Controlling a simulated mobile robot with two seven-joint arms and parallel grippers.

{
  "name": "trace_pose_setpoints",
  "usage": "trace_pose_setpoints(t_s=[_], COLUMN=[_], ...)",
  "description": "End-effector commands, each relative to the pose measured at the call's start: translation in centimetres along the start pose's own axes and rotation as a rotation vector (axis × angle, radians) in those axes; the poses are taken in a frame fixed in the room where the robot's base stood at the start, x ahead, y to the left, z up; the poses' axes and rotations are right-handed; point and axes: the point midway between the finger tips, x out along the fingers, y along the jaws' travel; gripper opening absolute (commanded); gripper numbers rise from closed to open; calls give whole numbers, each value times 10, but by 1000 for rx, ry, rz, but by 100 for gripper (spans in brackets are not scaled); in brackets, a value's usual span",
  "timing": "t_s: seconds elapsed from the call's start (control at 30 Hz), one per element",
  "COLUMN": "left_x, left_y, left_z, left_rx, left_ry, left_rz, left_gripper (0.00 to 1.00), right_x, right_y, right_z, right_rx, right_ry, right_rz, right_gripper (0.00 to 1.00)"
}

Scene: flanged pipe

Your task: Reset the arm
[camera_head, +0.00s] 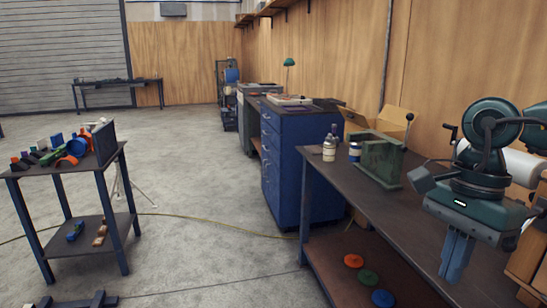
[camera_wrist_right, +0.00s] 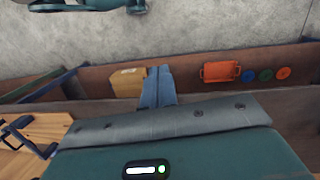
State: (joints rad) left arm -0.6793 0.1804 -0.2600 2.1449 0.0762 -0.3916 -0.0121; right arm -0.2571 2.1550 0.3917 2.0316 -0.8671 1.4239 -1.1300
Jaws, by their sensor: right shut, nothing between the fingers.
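My right arm comes in from the right in the head view. Its gripper (camera_head: 455,262) points down, with its two blue fingers together and nothing between them. Red (camera_head: 354,261), green (camera_head: 368,278) and blue (camera_head: 382,298) discs lie on the bench's lower shelf.
A green metal fixture (camera_head: 378,165) and small bottles (camera_head: 329,150) stand on the bench. A blue drawer cabinet (camera_head: 285,165) is behind it. A small table (camera_head: 75,171) with coloured parts stands at left. An orange tray (camera_wrist_right: 220,72) lies near the discs. The middle floor is mostly clear.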

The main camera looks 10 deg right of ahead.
Motion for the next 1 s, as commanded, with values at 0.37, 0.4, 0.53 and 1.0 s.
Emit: trace_pose_setpoints(t_s=[0.37, 0.4, 0.53, 1.0], left_x=[-5, -6, -8, -17], left_y=[-2, -3, -4, -8], left_z=[-10, -10, -8, -14], left_rx=[3, 4, 9, 26], left_ry=[-12, -16, -32, -66], left_rz=[-15, -18, -23, -41], left_gripper=[36, 36, 36, 36], right_x=[56, 61, 80, 240], right_y=[-36, -42, -59, -56], right_z=[32, 34, 31, 28], right_rx=[635, 738, 1097, -2105], right_ry=[-880, -991, -1331, 1713], right_rz=[-42, -28, 52, -704], right_gripper=[0, 0, 0, 0])
